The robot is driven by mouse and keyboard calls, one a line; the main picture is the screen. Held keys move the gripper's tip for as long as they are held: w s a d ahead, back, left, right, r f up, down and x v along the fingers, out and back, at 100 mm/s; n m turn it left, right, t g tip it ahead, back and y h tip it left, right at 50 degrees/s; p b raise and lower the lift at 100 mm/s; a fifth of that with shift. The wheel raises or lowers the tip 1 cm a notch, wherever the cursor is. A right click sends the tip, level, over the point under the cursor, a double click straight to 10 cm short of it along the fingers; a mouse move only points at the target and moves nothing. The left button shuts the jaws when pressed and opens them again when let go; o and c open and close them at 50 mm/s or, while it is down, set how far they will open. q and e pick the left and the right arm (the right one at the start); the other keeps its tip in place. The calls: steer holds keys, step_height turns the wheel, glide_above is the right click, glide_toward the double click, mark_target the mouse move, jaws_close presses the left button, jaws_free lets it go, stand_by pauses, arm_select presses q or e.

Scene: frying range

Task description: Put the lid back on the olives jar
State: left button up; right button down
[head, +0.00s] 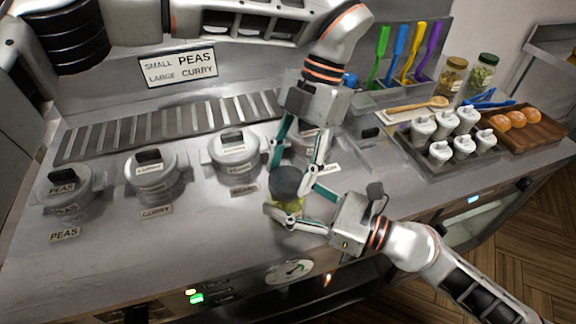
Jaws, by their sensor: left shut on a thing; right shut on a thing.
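The olives jar (291,208) is a small yellow-green jar standing near the front edge of the steel counter. The dark grey lid (286,181) is directly above it, over its mouth. I cannot tell whether the lid is seated or held just above the rim. My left gripper (292,176) comes down from above, shut on the lid, one finger on each side. My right gripper (288,205) reaches in from the right, shut around the jar's body, and hides part of it.
Lidded pots (150,178) with labels stand in a row on the left and behind. A tray (405,150) of white-topped bottles, a wooden spoon (425,105), coloured spatulas (400,52) and a board with brown buns (552,133) are on the right. The left front counter is clear.

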arm_select(q)
steer(key=m, duration=0.2)
steer(key=m+t+y, duration=0.1)
steer(key=m, duration=0.1)
steer(key=shift+s+d+m, duration=0.15)
steer(key=shift+s+m, duration=0.05)
steer(key=shift+m, duration=0.1)
steer(key=o, duration=0.8)
steer(key=shift+r, duration=2.3)
steer(key=shift+c, duration=0.4)
